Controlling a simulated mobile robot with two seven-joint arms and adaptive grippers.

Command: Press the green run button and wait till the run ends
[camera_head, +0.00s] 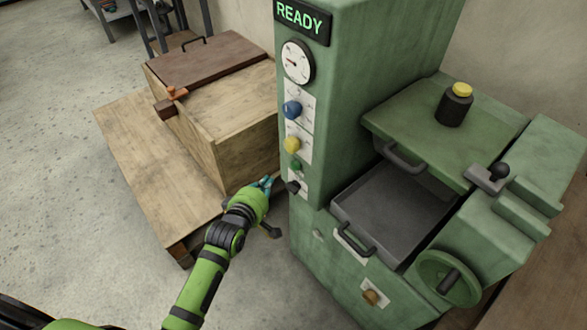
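The green run button (295,164) is on the front panel of the green machine (337,120), below a yellow knob (292,143) and above a small black knob (293,187). The display (301,18) at the top reads READY. My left gripper (268,183) has its teal fingertips just left of and a little below the button in the picture. Whether they touch the panel is unclear, and the button looks uncovered. The tips are small and seen close together, so their opening is hard to judge. My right gripper is out of view.
A gauge (297,62) and a blue knob (292,109) sit higher on the panel. An open grey tray (390,205) and a handwheel (448,278) are on the right. A wooden box (235,110) stands left of the machine.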

